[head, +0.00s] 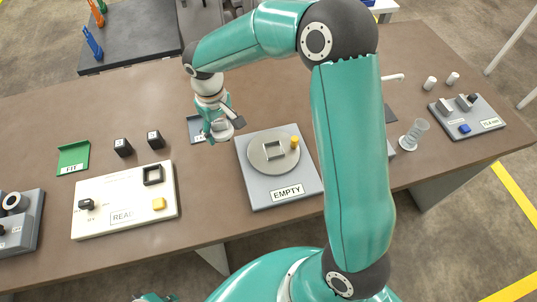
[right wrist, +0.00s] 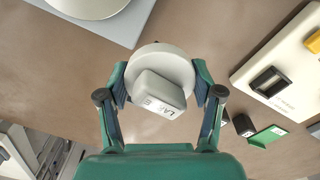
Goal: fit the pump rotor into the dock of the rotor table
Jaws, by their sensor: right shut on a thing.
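My right gripper (head: 222,128) is shut on the pump rotor (right wrist: 160,62), a light-grey disc with a pale block carrying partly readable lettering. The wrist view shows the two fingers (right wrist: 160,92) on either side of the disc. The head view shows the rotor (head: 224,131) in the air, left of the rotor table (head: 256,197). The rotor table is a grey base labelled EMPTY, with a round plate (head: 262,167).
A grey pad (head: 194,125) lies partly under my right gripper. A cream board (head: 135,226) with a black socket and yellow block, two black blocks (head: 123,147) and a green tray (head: 73,157) are left.

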